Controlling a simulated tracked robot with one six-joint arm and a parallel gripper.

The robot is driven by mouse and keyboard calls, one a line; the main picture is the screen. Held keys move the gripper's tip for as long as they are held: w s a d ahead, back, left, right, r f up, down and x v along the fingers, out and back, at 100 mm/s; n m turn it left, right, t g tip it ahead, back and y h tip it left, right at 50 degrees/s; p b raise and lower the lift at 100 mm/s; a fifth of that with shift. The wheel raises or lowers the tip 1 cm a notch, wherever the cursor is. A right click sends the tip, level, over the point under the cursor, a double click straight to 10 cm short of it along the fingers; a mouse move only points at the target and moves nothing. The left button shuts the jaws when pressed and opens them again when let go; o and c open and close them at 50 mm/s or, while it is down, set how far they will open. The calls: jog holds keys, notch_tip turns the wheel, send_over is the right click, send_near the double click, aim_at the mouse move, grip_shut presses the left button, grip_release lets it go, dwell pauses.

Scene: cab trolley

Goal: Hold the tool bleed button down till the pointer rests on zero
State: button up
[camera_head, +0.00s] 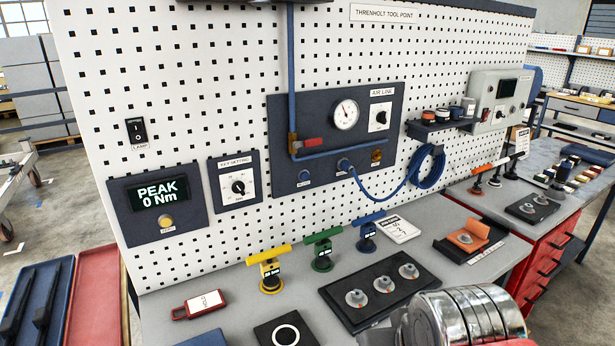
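The dark air line panel (280,120) is fixed to the pegboard, with a round white gauge (345,114) near its top. The gauge pointer seems to lean up and left; its scale is too small to read. A small round blue button (304,176) sits low on the panel's left, above a label too small to read. To its right is a blue fitting (344,164) with the hose on it. Nothing touches the button. A banded metal part (465,315), seemingly of my arm, fills the bottom right. No gripper fingers show.
A red-handled valve (311,143) and blue pipe stand out from the panel. A blue hose (428,168) loops to the right. Yellow (270,270), green (322,253) and blue (367,236) tools stand on the bench below. A dark tray (345,274) holds round pieces.

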dwell(0.3)
grip_shut()
dwell(1.6)
